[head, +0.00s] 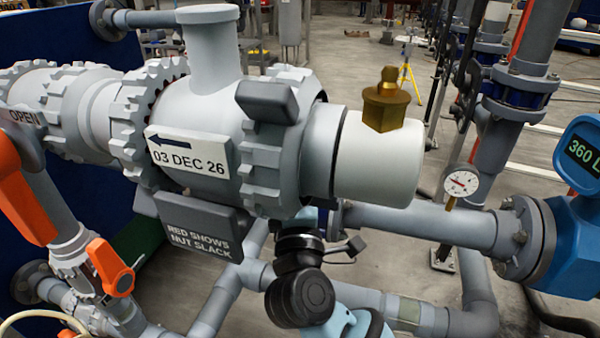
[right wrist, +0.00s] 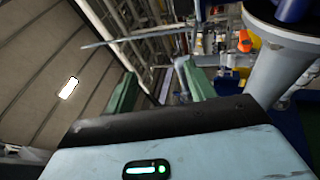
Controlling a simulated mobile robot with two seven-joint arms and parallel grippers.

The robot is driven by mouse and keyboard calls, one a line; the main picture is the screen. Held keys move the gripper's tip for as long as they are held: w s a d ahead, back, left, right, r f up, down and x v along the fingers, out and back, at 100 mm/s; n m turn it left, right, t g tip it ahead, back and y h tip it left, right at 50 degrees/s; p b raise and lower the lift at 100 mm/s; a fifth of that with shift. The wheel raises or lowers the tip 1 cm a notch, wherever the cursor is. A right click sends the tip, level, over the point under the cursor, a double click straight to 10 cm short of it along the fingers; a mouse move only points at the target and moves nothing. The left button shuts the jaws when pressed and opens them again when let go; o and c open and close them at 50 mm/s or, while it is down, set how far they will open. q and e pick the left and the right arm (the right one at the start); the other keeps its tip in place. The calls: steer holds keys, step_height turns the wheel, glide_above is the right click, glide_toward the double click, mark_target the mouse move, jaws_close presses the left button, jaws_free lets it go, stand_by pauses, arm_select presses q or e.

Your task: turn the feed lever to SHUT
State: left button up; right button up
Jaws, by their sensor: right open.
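A large orange lever (head: 25,190) hangs at the left edge of the head view, slanting down to the right from its pivot. A plate reading OPEN (head: 22,118) is by its top; no SHUT mark is readable. A smaller orange handle (head: 110,268) sits on a grey valve lower down. I cannot tell for certain which is the feed lever. My right gripper (right wrist: 160,88) is open and empty, its two green fingers apart. Its fingers do not show in the head view, where my dark arm joints are below the cylinder. My left gripper is not in view.
A grey flanged cylinder (head: 220,115) with a date plate fills the middle. Under it hangs a block reading RED SHOWS NUT SLACK (head: 195,228). Pipes (head: 420,225), a gauge (head: 461,183) and a blue meter (head: 577,155) stand to the right. A small orange part (right wrist: 247,40) shows in the right wrist view.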

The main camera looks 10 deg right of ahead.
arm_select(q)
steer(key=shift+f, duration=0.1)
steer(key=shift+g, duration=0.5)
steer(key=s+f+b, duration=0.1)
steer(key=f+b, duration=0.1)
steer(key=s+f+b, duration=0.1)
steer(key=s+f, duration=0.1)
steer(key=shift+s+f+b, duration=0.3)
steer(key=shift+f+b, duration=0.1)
arm_select(e)
steer(key=v, duration=0.9)
